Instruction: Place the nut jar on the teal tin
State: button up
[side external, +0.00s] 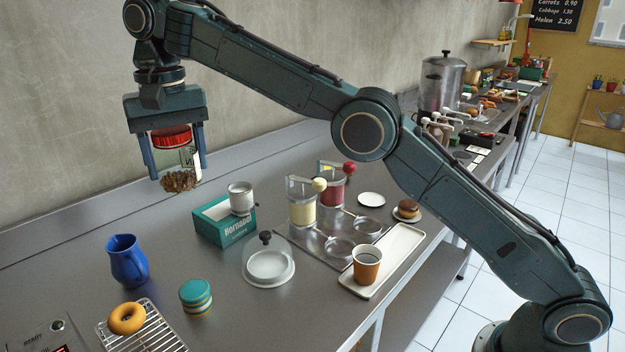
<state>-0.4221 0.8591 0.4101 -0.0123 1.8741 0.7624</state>
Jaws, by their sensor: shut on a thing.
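The nut jar (188,158) is a clear jar with a red lid and brown nuts at its bottom. My gripper (177,167) is shut on it, one finger on each side, and holds it upright in the air near the back wall. The teal tin (196,300) is a small round tin with teal and pale yellow bands. It stands on the steel counter in front of the jar and lower in the picture, with nothing on its top.
A blue jug (127,262), a wire rack (155,328) with a doughnut (127,318), and a domed dish (268,266) surround the tin.

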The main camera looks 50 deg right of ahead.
aim_at(161, 159)
jog(key=a, duration=0.1)
jog(key=s+a, duration=0.1)
jog(key=a, duration=0.1)
jog(key=shift+s+r+n, duration=0.15)
jog(key=shift+s+n, duration=0.1)
jog(key=shift+n, duration=0.15)
notch_tip(161, 159, down, 16)
jog(key=shift+r, duration=0.1)
dwell(0.7)
jog(key=shift+f, duration=2.15)
jog(key=shift+f, duration=0.1)
jog(key=o, duration=1.1)
